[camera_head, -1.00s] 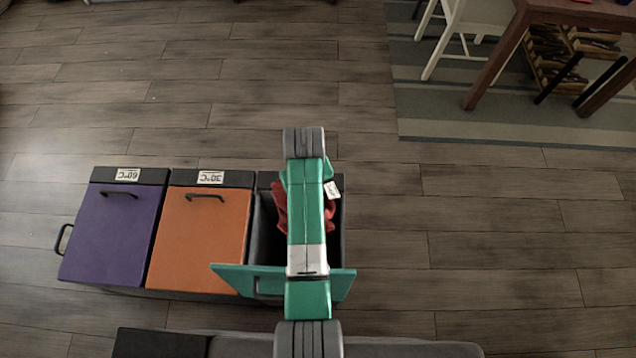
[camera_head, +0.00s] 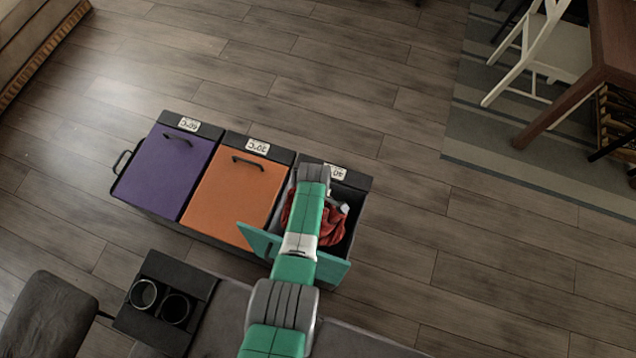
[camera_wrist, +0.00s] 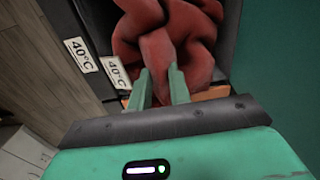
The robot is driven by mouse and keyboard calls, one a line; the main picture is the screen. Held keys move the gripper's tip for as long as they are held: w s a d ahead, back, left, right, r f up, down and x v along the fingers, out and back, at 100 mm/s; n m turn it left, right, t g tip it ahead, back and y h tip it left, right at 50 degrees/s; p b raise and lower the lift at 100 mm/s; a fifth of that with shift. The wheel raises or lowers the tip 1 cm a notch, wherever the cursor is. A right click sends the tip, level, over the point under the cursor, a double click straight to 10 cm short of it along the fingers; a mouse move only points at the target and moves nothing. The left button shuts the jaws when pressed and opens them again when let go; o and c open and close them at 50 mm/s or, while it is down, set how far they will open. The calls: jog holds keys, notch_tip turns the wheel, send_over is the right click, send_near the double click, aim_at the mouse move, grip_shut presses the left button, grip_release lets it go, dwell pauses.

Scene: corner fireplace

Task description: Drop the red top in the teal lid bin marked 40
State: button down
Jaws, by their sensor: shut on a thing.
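The teal lid (camera_head: 335,268) of the right-hand bin (camera_head: 357,222) stands open, swung to the near side. The bin's label reads 40°C in the wrist view (camera_wrist: 82,55). The crumpled red top (camera_head: 330,226) shows at the bin opening, on both sides of my arm. In the wrist view my gripper (camera_wrist: 160,82) is shut on the red top (camera_wrist: 185,45), with dark bin walls around it. A white 40°C tag (camera_wrist: 117,72) hangs beside the cloth. My arm hides part of the top and the gripper in the head view; how deep the top hangs is unclear.
An orange-lid bin (camera_head: 235,195) and a purple-lid bin (camera_head: 175,170) stand shut on the left. A grey seat with a black two-cup holder (camera_head: 160,300) lies in front. A white chair (camera_head: 545,65) and brown table (camera_head: 610,40) are at upper right. Wooden floor right of the bins is clear.

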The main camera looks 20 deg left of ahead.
notch_tip(320, 180, down, 6)
jog(key=b, duration=0.5)
jog(key=shift+r, duration=0.2)
jog(key=c, duration=1.2)
grip_release()
notch_tip(320, 180, up, 8)
jog(key=p, duration=0.5)
